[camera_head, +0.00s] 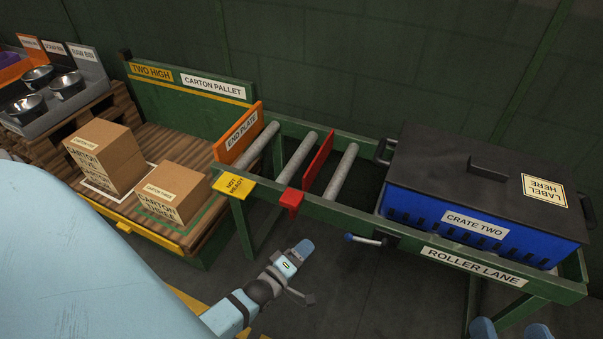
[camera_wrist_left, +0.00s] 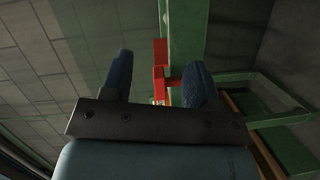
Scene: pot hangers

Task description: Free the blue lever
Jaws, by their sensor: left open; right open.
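My left gripper (camera_head: 308,272) is open and empty, in front of the lane, left of and lower in the picture than the lever. In the left wrist view its fingers (camera_wrist_left: 160,85) are spread, with a red piece (camera_wrist_left: 161,55) beyond them. My right gripper (camera_head: 510,331) is open at the bottom edge, right of the lever and partly cut off.
The roller lane (camera_head: 470,264) has bare rollers, a red plate (camera_head: 318,160) with a red tab, a yellow tag (camera_head: 234,185) and an orange end plate (camera_head: 238,133). Cartons (camera_head: 174,192) stand on the pallet at left. Metal bowls (camera_head: 67,84) sit far left. Floor before the lane looks clear.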

